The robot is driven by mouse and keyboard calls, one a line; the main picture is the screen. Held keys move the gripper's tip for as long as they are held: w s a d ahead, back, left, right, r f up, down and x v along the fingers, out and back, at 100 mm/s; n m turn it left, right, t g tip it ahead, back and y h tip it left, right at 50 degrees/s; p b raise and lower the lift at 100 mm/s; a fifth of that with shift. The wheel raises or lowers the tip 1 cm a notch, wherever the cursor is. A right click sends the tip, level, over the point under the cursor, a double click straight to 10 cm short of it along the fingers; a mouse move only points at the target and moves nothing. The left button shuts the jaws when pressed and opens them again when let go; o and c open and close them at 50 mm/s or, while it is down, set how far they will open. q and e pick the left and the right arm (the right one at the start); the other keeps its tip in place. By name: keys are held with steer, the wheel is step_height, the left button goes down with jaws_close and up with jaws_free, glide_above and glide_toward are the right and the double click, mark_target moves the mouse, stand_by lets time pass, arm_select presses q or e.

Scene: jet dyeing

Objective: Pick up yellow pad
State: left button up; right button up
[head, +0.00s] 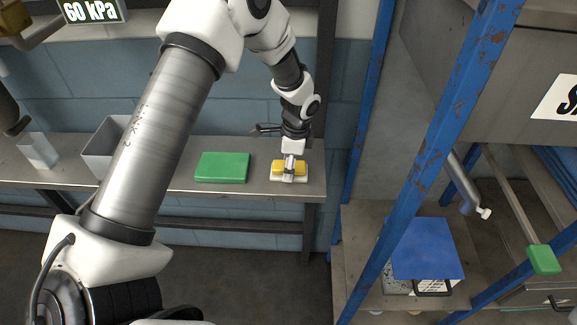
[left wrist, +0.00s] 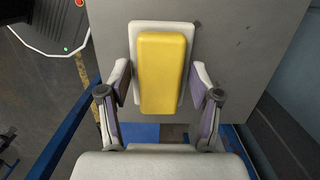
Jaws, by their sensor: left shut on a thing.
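The yellow pad (head: 277,167) lies on a white base at the right end of the grey shelf, beside a green pad. My left gripper (head: 289,176) reaches down onto it from above. In the left wrist view the yellow pad (left wrist: 162,72) sits between the two fingers of my left gripper (left wrist: 160,85), which is shut on it. The white base (left wrist: 135,40) shows around the pad's edges. I cannot tell whether the pad is lifted off the base. My right gripper is not in view.
The green pad (head: 222,167) lies left of the yellow pad on the shelf (head: 253,186). A grey bin (head: 98,158) and a clear container (head: 38,150) stand farther left. A blue post (head: 440,150) and a blue-lidded box (head: 424,247) are on the right.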

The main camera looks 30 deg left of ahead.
arm_select(q)
steer(key=shift+w+r, duration=0.15)
steer(key=shift+r, duration=0.05)
steer(key=shift+d+r+b, duration=0.3)
steer(key=shift+r+b, duration=0.15)
steer(key=shift+r, duration=0.2)
steer(key=shift+d+r+b, duration=0.3)
steer(key=shift+r+b, duration=0.1)
steer(key=shift+r, duration=0.2)
steer(key=w+d+r+b, duration=0.1)
steer(key=d+b, duration=0.2)
steer(key=d, duration=1.1)
steer(key=shift+w+d+r, duration=0.35)
steer(key=shift+w, duration=0.05)
steer(key=o, duration=0.6)
steer(key=c, duration=0.4)
